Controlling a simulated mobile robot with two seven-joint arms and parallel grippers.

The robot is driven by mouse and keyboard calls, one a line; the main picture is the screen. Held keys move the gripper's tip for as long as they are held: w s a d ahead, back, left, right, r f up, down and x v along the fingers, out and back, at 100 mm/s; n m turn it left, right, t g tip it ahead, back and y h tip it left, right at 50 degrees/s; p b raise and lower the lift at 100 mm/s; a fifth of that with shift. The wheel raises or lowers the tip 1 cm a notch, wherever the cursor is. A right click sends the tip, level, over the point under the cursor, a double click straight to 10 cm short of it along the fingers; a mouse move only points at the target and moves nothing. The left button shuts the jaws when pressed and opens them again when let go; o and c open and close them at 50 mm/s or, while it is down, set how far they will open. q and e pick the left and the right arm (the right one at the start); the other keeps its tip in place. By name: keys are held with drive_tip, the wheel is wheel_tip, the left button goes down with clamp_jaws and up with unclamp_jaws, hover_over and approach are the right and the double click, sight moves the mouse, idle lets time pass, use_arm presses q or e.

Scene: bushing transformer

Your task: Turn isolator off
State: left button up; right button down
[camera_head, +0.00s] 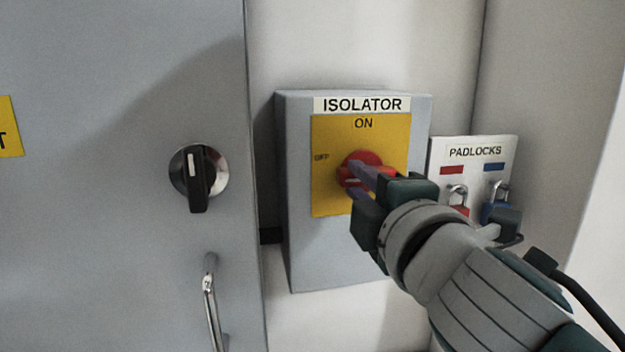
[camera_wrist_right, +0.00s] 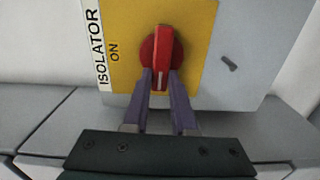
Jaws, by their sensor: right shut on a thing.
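The grey isolator box (camera_head: 300,240) is on the wall, labelled ISOLATOR, with a yellow plate (camera_head: 330,199) marked ON at the top and OFF at the left. Its red rotary handle (camera_head: 362,158) is at the plate's middle. The handle also shows in the right wrist view (camera_wrist_right: 162,45), where its grip bar lies crosswise to the ON direction, along the OFF side. My right gripper (camera_head: 358,181) is shut on the handle, its purple fingers (camera_wrist_right: 165,80) on either side of the bar's near end. The fingers partly hide the handle in the head view. My left gripper is not in view.
A grey cabinet door with a black rotary switch (camera_head: 197,178) and a metal handle (camera_head: 211,300) stands left of the box. A white PADLOCKS board (camera_head: 475,166) with red and blue padlocks hangs to its right, close to my right gripper and wrist.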

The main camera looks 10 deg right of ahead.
drive_tip(key=shift+f+n, duration=0.1)
drive_tip(key=shift+n, duration=0.2)
drive_tip(key=c, duration=0.7)
unclamp_jaws()
drive_tip(key=s+b, duration=0.2)
drive_tip(key=s, duration=0.8)
drive_tip(key=shift+d, duration=0.2)
